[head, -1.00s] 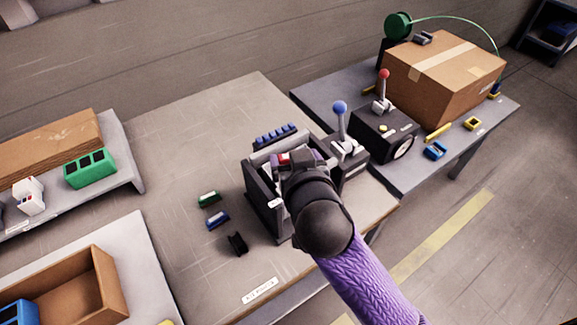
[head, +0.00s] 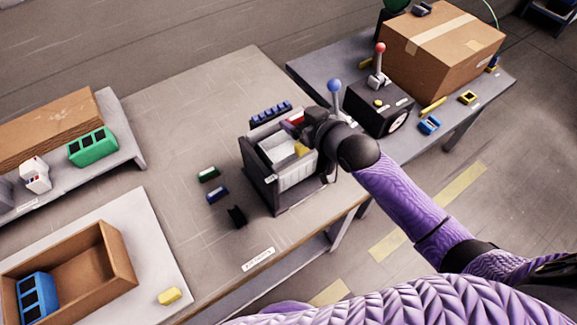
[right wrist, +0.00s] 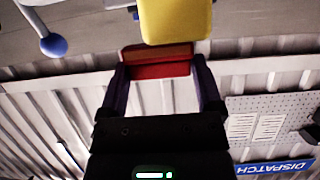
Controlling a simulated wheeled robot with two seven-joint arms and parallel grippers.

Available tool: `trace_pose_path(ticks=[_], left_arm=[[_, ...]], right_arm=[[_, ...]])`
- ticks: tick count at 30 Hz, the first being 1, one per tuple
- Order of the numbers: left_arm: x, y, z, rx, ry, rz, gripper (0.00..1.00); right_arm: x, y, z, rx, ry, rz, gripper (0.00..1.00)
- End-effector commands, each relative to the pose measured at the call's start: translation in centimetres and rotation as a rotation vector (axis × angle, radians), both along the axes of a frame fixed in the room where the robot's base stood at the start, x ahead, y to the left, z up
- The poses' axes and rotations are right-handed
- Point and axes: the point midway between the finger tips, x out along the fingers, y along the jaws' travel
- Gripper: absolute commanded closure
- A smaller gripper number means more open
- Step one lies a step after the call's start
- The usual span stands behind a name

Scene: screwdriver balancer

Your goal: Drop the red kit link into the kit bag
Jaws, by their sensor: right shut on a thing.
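My right gripper (head: 293,123) is above the right rear part of the dark stand and is shut on the red kit link (head: 298,118). In the right wrist view the red link (right wrist: 160,62) sits between the two purple fingers (right wrist: 160,80). A yellow piece (right wrist: 175,20) shows next to it there, and in the head view the yellow piece (head: 302,150) is below the gripper. I cannot tell whether it touches the link. The pale kit bag (head: 297,174) stands open at the top in the dark stand (head: 258,178). My left gripper is out of view.
Green (head: 208,174), blue (head: 217,194) and black (head: 237,216) pieces lie left of the stand. A blue-knobbed lever (head: 335,87) rises close behind my right gripper. A cardboard tray (head: 112,262) is at lower left. The table's middle left is clear.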

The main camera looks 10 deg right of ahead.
Motion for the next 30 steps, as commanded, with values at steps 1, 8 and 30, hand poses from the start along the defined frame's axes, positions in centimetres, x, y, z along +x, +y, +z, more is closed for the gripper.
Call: trace_pose_path(ticks=[1,8,30], left_arm=[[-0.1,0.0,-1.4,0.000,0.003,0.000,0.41],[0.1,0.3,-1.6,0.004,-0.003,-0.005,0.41],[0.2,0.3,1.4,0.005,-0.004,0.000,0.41]], right_arm=[[0.0,0.0,-1.4,0.000,0.001,0.000,0.72],[0.0,0.0,-1.5,0.000,-0.001,0.000,0.72],[-6.9,-2.3,1.9,-0.002,0.001,0.002,0.00]])
